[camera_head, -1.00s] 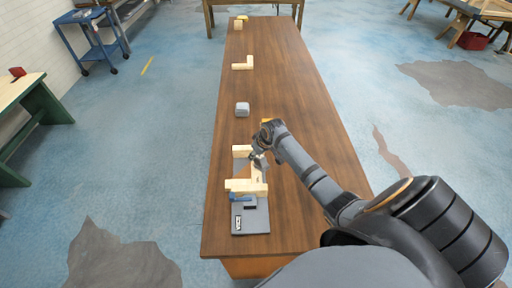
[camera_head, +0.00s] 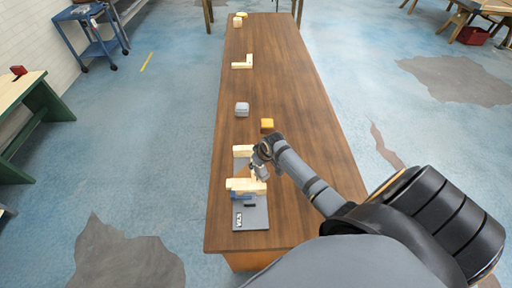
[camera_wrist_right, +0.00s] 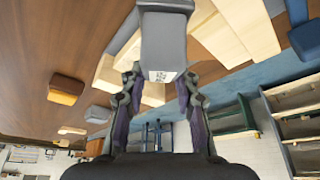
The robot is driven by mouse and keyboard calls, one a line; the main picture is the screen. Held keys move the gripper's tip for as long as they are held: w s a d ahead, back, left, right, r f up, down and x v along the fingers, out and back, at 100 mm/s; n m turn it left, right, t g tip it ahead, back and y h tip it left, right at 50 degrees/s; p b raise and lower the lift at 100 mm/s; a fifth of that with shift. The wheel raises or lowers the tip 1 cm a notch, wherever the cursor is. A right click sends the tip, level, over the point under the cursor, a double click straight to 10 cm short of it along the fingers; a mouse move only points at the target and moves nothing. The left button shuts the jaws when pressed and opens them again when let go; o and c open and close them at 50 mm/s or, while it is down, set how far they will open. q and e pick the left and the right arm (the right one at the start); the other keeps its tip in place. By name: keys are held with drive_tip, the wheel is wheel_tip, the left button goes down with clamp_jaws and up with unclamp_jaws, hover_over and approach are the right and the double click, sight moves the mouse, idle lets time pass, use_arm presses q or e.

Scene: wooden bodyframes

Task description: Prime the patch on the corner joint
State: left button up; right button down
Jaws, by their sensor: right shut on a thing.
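My right gripper (camera_head: 258,168) is low over the light wooden corner joint (camera_head: 244,185) near the table's front end. In the wrist view its fingers (camera_wrist_right: 158,88) are shut on a grey block-like thing with a white printed label (camera_wrist_right: 165,45). In the head view the gripper hides most of that thing. Pale wooden pieces of the joint (camera_wrist_right: 235,35) lie close behind it in the wrist view. I cannot make out the patch itself or tell whether the held thing touches the wood. My left gripper is not in view.
A grey mat (camera_head: 252,217) with a printed label and a blue piece (camera_head: 243,196) lies at the front. An orange block (camera_head: 267,125) and a light grey block (camera_head: 242,109) stand beyond the joint. Another wooden corner (camera_head: 243,64) lies farther back. The table's right side is clear.

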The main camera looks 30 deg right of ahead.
wheel_tip(320, 180, up, 3)
drive_tip(key=p, duration=0.3)
drive_tip(key=shift+w+r+p, duration=0.1)
drive_tip(key=shift+r+p, duration=0.1)
drive_tip(key=shift+p, duration=0.1)
wheel_tip(320, 180, up, 2)
drive_tip(key=shift+r+p, duration=0.2)
drive_tip(key=shift+p, duration=0.2)
drive_tip(key=shift+r, duration=0.1)
drive_tip(key=shift+r, duration=1.5)
